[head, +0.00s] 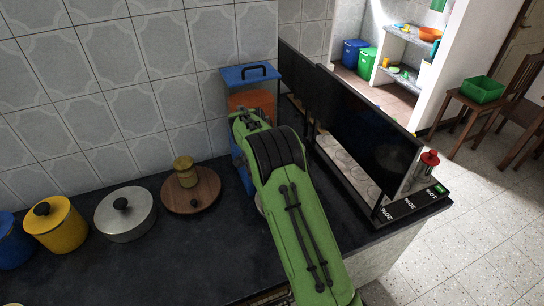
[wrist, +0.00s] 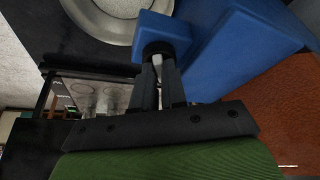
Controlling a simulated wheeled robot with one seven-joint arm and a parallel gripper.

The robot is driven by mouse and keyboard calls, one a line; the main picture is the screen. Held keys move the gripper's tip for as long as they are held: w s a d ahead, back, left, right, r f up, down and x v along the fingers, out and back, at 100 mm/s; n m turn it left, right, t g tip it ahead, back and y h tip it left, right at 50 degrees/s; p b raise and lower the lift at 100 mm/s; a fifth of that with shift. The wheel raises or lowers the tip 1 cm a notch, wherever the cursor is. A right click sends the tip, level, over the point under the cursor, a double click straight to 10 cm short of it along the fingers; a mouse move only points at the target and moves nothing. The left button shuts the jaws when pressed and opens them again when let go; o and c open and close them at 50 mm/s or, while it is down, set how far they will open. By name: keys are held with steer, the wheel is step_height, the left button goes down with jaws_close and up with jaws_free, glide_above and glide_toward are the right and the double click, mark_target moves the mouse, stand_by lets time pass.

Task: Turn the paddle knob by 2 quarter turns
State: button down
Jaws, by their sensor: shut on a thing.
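In the head view, a blue box-shaped appliance (head: 238,77) with an orange front and a black top handle stands against the tiled wall. My green arm hides much of its front, including the paddle knob and my gripper. In the wrist view, a small blue block (wrist: 162,32) with a dark round collar juts from the blue body (wrist: 235,50). My gripper (wrist: 158,70) is shut at this collar, on a small pale piece (wrist: 157,60) that appears to be the paddle knob. The fingers hide most of it, so its angle cannot be told.
A round pale metal dish (wrist: 112,22) lies near the block. Black screens (head: 365,130) stand close right of my arm.

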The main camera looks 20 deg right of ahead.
steer(key=m+p, duration=0.1)
steer(key=m, duration=0.1)
steer(key=m+g+p, duration=0.1)
steer(key=p, duration=0.1)
steer(key=m+g+p, duration=0.1)
steer(key=m+p, duration=0.1)
steer(key=shift+w+a+r+m+h, duration=0.1)
steer(key=shift+w+r+m+h, duration=0.05)
steer(key=shift+w+m+h, duration=0.2)
steer(key=shift+w+m+g+p, duration=0.15)
steer(key=shift+m+g+p, duration=0.4)
steer(key=shift+m, duration=1.1)
steer(key=shift+m+g, duration=0.35)
steer(key=shift+m, duration=0.05)
steer(key=c, duration=1.2)
jaws_free()
step_height(320, 180, up, 10)
steer(key=p, duration=0.8)
